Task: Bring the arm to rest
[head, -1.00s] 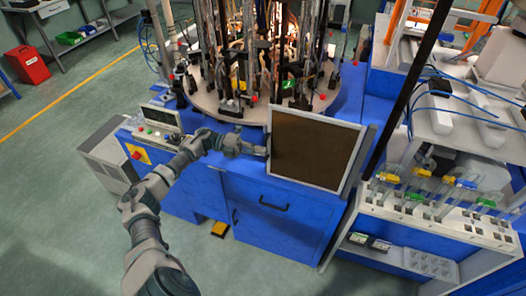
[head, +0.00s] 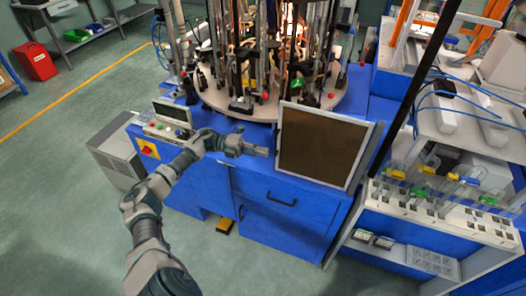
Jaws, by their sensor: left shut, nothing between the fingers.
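My left arm reaches in from the bottom left. Its gripper (head: 263,151) is shut and empty, over the front of the blue machine cabinet (head: 285,192). The fingertips are close to the left edge of a framed dark brown panel (head: 322,146) standing tilted on the cabinet. I cannot tell whether they touch it. My right gripper is not in view.
A round machine table (head: 248,108) with upright rods and a glowing flame stands behind. A control box (head: 168,121) with buttons is left of my arm. A rack with glass tubes (head: 440,184) stands at right. Open green floor (head: 70,190) lies at left.

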